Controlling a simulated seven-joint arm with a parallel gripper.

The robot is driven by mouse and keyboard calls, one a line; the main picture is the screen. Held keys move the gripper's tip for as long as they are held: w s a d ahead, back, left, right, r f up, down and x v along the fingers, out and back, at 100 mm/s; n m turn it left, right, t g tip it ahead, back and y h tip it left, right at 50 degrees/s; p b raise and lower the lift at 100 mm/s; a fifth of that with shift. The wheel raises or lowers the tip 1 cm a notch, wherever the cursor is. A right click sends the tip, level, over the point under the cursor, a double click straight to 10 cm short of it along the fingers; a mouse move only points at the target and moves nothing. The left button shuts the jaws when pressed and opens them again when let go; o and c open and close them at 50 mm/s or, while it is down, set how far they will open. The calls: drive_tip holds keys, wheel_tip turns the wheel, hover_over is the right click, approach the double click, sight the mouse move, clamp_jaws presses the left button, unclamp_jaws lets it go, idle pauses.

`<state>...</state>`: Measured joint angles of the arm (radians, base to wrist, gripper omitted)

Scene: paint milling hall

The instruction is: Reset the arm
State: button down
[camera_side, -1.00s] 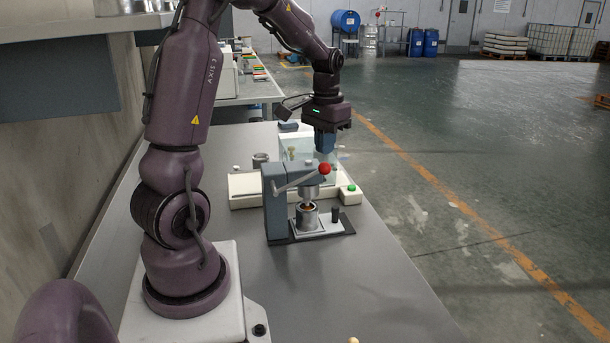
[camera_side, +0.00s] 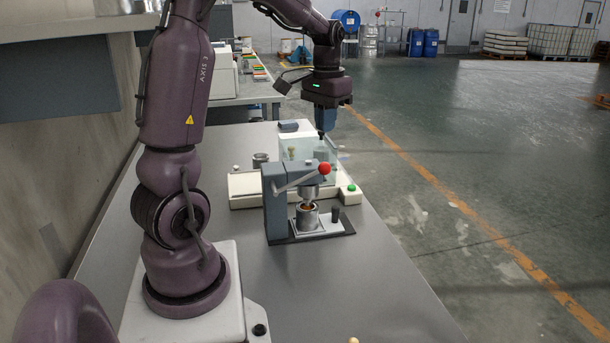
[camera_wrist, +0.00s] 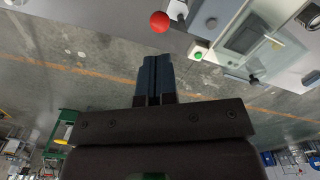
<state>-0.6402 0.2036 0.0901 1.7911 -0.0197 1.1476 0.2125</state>
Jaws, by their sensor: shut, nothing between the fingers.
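My gripper (camera_side: 324,133) is above the back part of the grey bench (camera_side: 331,282), higher than the press. Its blue fingers are together and hold nothing. In the wrist view the closed fingers (camera_wrist: 156,72) point toward the floor and the bench edge. The grey press (camera_side: 278,205) with its red-knobbed lever stands below and in front of the gripper, apart from it. A metal cup (camera_side: 307,219) sits on the press plate under its ram.
Behind the press are a pale device with a green button (camera_side: 351,188) and a clear-sided box (camera_side: 296,145). A small metal pot (camera_side: 260,161) stands to their left. The front of the bench is mostly clear. Blue drums (camera_side: 346,21) stand far back.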

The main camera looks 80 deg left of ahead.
idle(0.3)
drive_tip(key=shift+f, duration=0.3)
drive_tip(key=s+d+r+m+t, duration=0.1)
drive_tip(key=s+d+m+t, duration=0.1)
drive_tip(key=d, duration=0.6)
drive_tip(key=s+d+r+m+t, duration=0.1)
drive_tip(key=s+d+r+m, duration=0.1)
drive_tip(key=d, duration=0.6)
drive_tip(key=s+d+r+m+t, duration=0.1)
drive_tip(key=s+d, duration=0.3)
drive_tip(key=d, duration=0.4)
drive_tip(key=shift+s+d+r+m+t, duration=0.25)
drive_tip(key=shift+r+m+t, duration=0.2)
drive_tip(key=shift+t, duration=0.35)
drive_tip(key=c, duration=1.8)
unclamp_jaws()
drive_tip(key=shift+c, duration=0.2)
